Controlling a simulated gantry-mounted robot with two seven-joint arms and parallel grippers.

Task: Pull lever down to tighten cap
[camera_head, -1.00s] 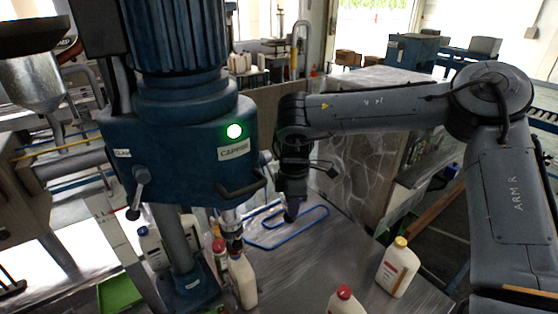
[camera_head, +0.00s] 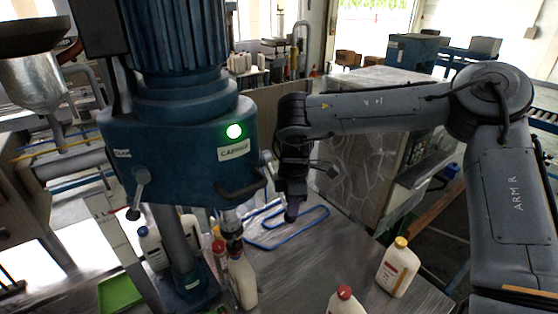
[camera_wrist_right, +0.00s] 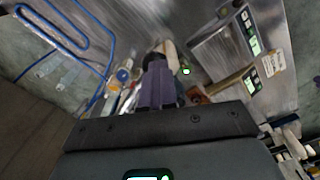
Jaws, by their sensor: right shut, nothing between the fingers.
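The blue capping machine (camera_head: 180,150) stands left of centre in the head view, with a green light on its front. A short metal lever (camera_head: 139,195) with a dark knob hangs at its left front. A dark curved handle (camera_head: 240,192) sticks out at its lower right. A white bottle (camera_head: 243,282) stands under the capping head (camera_head: 232,225); its top is partly hidden. My right gripper (camera_head: 292,213) points down, shut and empty, right of the curved handle and apart from it. Its closed fingers (camera_wrist_right: 158,75) also show in the right wrist view. My left gripper is out of view.
A yellow-capped bottle (camera_head: 397,268) and a red-capped bottle (camera_head: 344,301) stand at the front right of the metal table (camera_head: 300,270). Blue tubing (camera_head: 285,233) lies below my right gripper. A blue-capped bottle (camera_head: 153,248) stands left of the machine's column, near a green tray (camera_head: 120,293).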

